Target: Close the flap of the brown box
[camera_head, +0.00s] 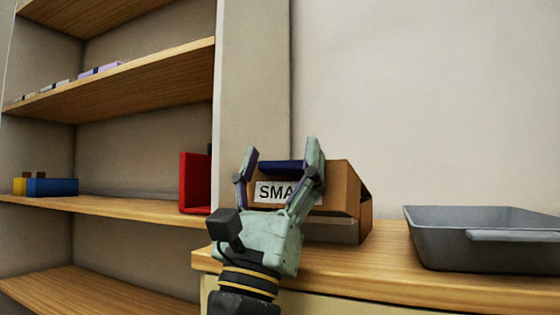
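The brown box (347,187) stands on the wooden table top right of the shelf unit. A white label (270,192) reading "SMA" is on its front panel, the rest hidden by my gripper. The panel's lower edge overhangs a shaded front below, so it looks like a flap hanging outward; I cannot tell its exact angle. My gripper (280,158) is in front of the box, fingers pointing up and spread apart on either side of the label. A dark blue bar (283,167) shows between the fingertips, seemingly behind them; I cannot tell what it belongs to.
A grey tray (436,240) stands on the table (385,270) at the right, with bare wood between it and the box. The shelf unit (120,208) at the left holds a red item (194,182) and a blue item (52,187).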

